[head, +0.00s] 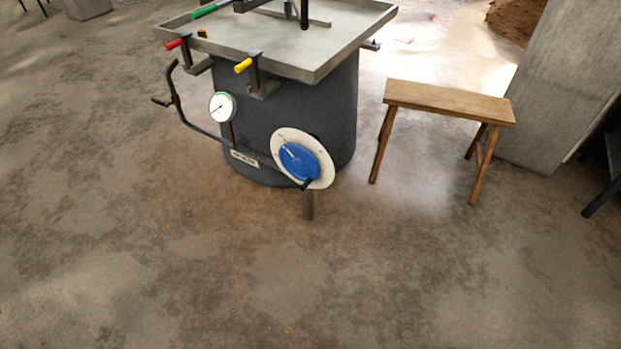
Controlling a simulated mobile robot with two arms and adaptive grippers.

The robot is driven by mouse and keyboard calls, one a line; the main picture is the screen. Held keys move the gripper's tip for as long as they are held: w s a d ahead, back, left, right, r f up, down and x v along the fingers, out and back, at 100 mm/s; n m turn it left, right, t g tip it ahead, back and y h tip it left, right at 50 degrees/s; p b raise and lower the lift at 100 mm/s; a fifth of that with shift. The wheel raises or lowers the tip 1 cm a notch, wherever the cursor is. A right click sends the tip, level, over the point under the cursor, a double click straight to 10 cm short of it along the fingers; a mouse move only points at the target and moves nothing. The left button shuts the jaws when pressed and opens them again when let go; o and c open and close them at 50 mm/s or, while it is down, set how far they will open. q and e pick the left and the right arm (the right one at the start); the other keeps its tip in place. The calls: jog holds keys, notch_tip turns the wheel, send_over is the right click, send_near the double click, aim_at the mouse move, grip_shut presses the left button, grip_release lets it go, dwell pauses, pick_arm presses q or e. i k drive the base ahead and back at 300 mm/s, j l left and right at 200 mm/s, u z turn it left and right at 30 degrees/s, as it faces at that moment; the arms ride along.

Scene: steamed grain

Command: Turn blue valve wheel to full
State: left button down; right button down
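The blue valve wheel (297,162) sits in front of a round white dial plate (322,170) low on the front right of a dark grey drum (330,115). A light pointer mark on the blue wheel points to its upper left. A small dark handle (307,184) sticks out at the wheel's lower edge. The dial's markings are too small to read. Neither of my grippers is in the picture, and nothing touches the wheel.
A grey tray top (290,45) with red, yellow and green handles covers the drum. A white gauge (222,107) and bent dark pipe (200,129) stand left of the wheel. A wooden stool (448,101) stands at right. The concrete floor in front is clear.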

aim_at(297, 160)
jog(key=i+l+u, duration=0.15)
jog(key=l, duration=0.2)
jog(key=i+l+u, duration=0.3)
jog(key=l, duration=0.45)
jog(key=i, duration=0.1)
